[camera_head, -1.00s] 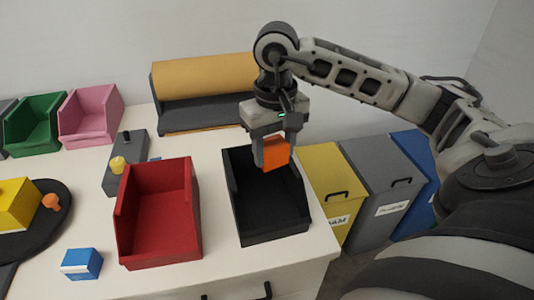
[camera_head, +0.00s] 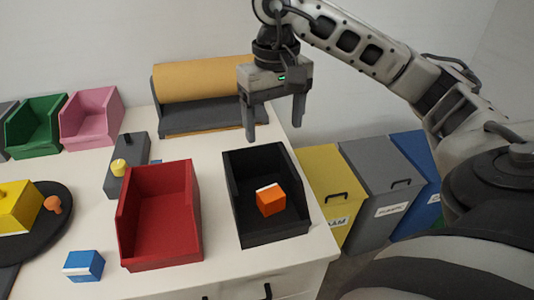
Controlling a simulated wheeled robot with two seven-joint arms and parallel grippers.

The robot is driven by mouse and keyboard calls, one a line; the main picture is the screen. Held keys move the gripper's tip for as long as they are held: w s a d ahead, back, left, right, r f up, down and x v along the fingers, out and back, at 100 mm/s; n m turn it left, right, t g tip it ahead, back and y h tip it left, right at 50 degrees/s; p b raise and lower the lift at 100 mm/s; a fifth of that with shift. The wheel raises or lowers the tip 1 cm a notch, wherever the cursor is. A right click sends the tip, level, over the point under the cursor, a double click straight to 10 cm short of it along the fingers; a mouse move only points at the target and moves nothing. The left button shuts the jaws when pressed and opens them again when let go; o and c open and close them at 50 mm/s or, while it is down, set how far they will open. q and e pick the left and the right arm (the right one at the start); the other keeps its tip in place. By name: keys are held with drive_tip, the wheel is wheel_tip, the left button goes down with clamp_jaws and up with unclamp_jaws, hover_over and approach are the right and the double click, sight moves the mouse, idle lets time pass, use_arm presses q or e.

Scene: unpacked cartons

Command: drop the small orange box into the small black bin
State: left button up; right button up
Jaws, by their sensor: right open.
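The small orange box (camera_head: 270,200) with a white strip on top lies inside the small black bin (camera_head: 275,238), toward its front half. The bin stands on the white table near its right edge. My right gripper (camera_head: 275,132) is open and empty, raised above the back of the bin and apart from the box. My left gripper is not in view.
A red bin (camera_head: 160,225) stands left of the black bin. A blue box (camera_head: 84,265) lies at the front left. A brown roll (camera_head: 205,75) is at the back. Yellow (camera_head: 330,185), grey (camera_head: 375,185) and blue (camera_head: 418,165) floor bins stand right of the table.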

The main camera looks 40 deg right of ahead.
use_arm(q)
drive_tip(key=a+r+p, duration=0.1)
drive_tip(key=p, duration=0.2)
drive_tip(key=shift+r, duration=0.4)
use_arm(e)
wheel_tip(320, 180, up, 9)
drive_tip(key=shift+f, duration=0.15)
